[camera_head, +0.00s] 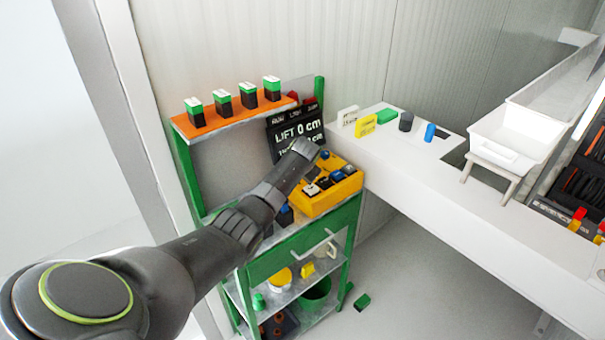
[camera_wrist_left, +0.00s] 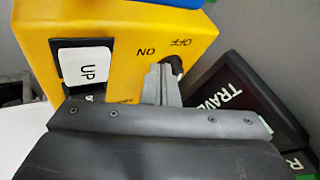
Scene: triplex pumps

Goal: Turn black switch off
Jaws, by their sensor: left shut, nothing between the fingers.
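The yellow control box (camera_head: 338,192) sits on the green shelf unit in the head view, with several switches and buttons on its top. In the left wrist view the yellow box (camera_wrist_left: 120,25) fills the upper part. The black switch (camera_wrist_left: 174,65) is a dark round part near the right edge of its face, between the printed words ON and OFF. My left gripper (camera_wrist_left: 161,80) is shut and empty, its tips right at the black switch and partly covering it; I cannot tell whether they touch it. The switch's exact position is hidden. My right gripper is not in view.
A white UP rocker (camera_wrist_left: 85,64) is left of the fingertips. A dark display (camera_head: 297,130) reading LIFT 0 cm stands behind the box. An orange shelf (camera_head: 235,117) with several green-black blocks is above. A white counter (camera_head: 400,152) extends to the right.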

